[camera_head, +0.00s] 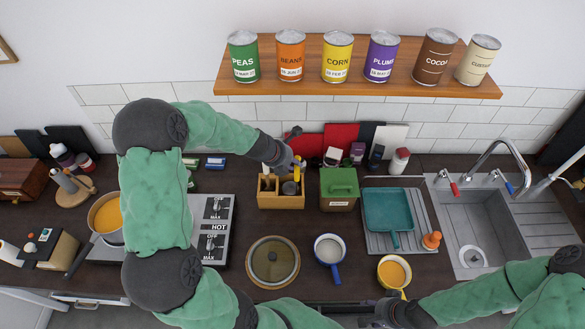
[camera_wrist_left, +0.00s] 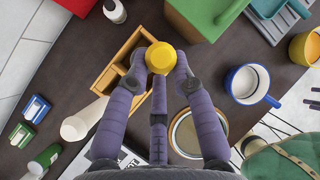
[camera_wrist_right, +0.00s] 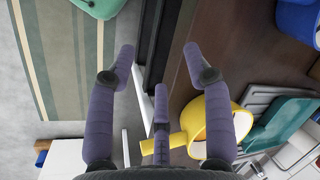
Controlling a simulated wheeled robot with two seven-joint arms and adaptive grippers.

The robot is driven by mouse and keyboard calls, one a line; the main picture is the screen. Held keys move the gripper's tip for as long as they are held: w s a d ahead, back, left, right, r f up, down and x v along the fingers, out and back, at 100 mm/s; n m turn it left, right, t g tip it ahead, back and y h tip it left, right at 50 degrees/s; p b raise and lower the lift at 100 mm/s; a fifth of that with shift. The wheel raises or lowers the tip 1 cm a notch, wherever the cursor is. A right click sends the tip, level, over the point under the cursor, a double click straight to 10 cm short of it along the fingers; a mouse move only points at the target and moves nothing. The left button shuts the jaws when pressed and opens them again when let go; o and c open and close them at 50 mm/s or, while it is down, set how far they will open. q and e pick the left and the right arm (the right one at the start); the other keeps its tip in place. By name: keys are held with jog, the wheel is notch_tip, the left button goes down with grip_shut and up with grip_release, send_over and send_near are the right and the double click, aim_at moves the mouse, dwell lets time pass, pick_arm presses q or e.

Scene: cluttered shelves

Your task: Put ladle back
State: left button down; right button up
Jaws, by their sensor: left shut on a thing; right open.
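My left gripper (camera_wrist_left: 160,62) is shut on a yellow, round-ended piece (camera_wrist_left: 159,57), which I take to be part of the ladle. The rest of it is hidden beneath. This gripper (camera_head: 283,162) is above the wooden caddy (camera_head: 281,202), which has compartments. The caddy also shows in the left wrist view (camera_wrist_left: 108,78). A grey round thing (camera_head: 289,188) shows at the caddy; I cannot tell whether it belongs to the ladle. My right gripper (camera_wrist_right: 158,52) is open and empty near the counter's front edge, close to a yellow saucepan (camera_wrist_right: 218,122).
A green box (camera_head: 340,188) stands right of the caddy. A lidded round pan (camera_head: 273,262), a white-and-blue pot (camera_head: 329,249) and the yellow saucepan (camera_head: 394,272) line the front. A teal pan (camera_head: 388,209) lies in a rack beside the sink (camera_head: 478,226). A can shelf (camera_head: 365,88) hangs above.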

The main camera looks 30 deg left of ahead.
pick_arm(q)
jog(key=shift+f, duration=0.7)
pick_arm(e)
jog(key=shift+f, duration=0.45)
pick_arm(q)
jog(key=shift+f+b, duration=0.15)
jog(key=shift+b, duration=0.15)
jog(key=c, duration=1.1)
grip_release()
jog(key=shift+o, duration=0.2)
pick_arm(e)
jog(key=shift+f, duration=0.1)
pick_arm(q)
jog(key=shift+s+a+r+p, duration=0.1)
jog(key=shift+r+p, duration=0.2)
jog(key=shift+r, duration=0.2)
jog(key=p+v, duration=0.3)
jog(key=v, duration=0.8)
jog(key=shift+s+p, duration=0.15)
jog(key=shift+p, duration=0.15)
pick_arm(e)
jog(key=shift+r, duration=2.05)
